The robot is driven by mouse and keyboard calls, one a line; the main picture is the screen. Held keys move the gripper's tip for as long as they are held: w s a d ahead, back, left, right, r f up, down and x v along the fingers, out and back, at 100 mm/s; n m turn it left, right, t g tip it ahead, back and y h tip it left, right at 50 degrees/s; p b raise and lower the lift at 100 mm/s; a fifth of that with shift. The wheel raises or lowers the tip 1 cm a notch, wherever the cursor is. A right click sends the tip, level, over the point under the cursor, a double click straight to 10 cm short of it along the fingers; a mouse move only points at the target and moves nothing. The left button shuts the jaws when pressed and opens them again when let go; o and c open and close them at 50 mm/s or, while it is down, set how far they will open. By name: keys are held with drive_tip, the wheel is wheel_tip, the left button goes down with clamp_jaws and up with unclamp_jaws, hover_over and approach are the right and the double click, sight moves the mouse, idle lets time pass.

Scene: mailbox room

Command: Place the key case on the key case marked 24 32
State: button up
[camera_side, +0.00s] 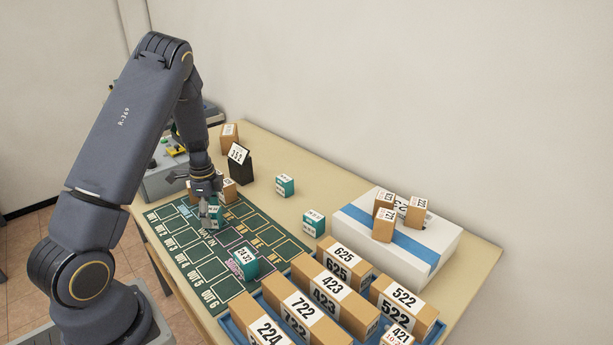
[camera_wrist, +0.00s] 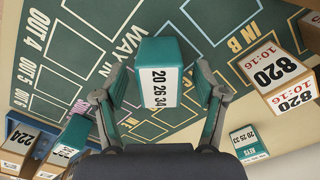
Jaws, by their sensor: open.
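My gripper (camera_side: 210,200) points down over the upper part of the green mat. In the wrist view its open fingers (camera_wrist: 158,92) stand on both sides of a teal key case (camera_wrist: 153,58) whose white label reads 20 26 34. I cannot tell whether the fingers touch it. This case also shows under my gripper in the side view (camera_side: 211,217), partly hidden. A second teal key case (camera_side: 243,262), with a label that seems to read 24 32, sits on the mat nearer the camera. Two more teal key cases stand on the table, one at mid-table (camera_side: 314,223) and one farther back (camera_side: 285,186).
The green mat (camera_side: 180,250) has printed OUT and IN cells. A blue tray (camera_side: 238,333) holds several large numbered brown boxes. A white box with a blue stripe (camera_side: 440,243) carries small brown boxes. Brown boxes (camera_wrist: 280,78) and a black sign holder (camera_side: 240,168) stand near my gripper.

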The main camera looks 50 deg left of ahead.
drive_tip(key=shift+f, duration=0.55)
clamp_jaws()
drive_tip(key=shift+r, duration=0.15)
